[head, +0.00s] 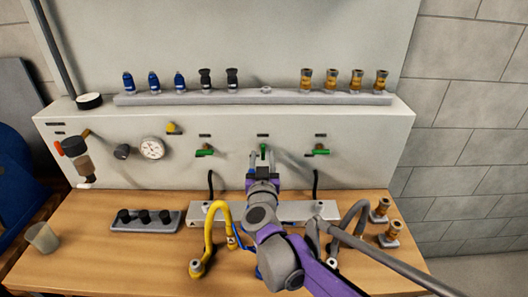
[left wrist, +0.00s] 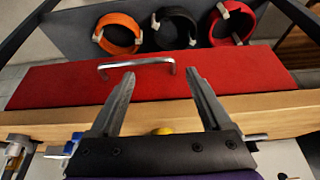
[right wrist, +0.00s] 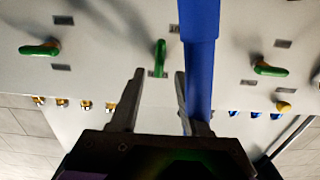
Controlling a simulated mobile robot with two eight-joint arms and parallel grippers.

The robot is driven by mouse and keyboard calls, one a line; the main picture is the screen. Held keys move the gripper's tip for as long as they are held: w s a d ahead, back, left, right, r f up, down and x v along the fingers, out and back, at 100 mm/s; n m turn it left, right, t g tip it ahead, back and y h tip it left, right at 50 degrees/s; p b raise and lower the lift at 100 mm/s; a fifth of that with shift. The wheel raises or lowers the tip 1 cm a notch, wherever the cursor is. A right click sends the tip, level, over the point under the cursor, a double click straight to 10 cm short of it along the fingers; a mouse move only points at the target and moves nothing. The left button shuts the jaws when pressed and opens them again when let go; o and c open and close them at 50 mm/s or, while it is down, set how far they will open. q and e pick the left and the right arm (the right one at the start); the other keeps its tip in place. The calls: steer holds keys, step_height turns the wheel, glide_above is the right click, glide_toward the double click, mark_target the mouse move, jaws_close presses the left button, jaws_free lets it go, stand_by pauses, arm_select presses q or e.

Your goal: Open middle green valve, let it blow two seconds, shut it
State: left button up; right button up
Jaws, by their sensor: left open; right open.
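The middle green valve (head: 263,150) is on the pale panel. Its handle stands upright, while the left green valve (head: 205,151) and right green valve (head: 320,151) have handles lying sideways. The middle valve also shows in the right wrist view (right wrist: 160,57), beyond the fingertips. My right gripper (head: 263,157) is open at the middle valve; in its wrist view (right wrist: 158,72) the handle lies between the finger lines, with no clear contact. My left gripper (left wrist: 159,75) is open and empty, facing a red surface with a metal handle (left wrist: 137,64); it is not in the head view.
A blue rod-like part (right wrist: 200,60) crosses the right wrist view beside one finger. A pressure gauge (head: 152,148) and yellow knob (head: 174,128) sit left of the valves. A yellow hose (head: 210,225) and grey hose (head: 350,220) flank my right arm. Blue and brass fittings line the shelf (head: 250,98).

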mark_target(263, 150)
steer(key=shift+w, duration=1.5)
steer(key=shift+d, duration=0.1)
jaws_close()
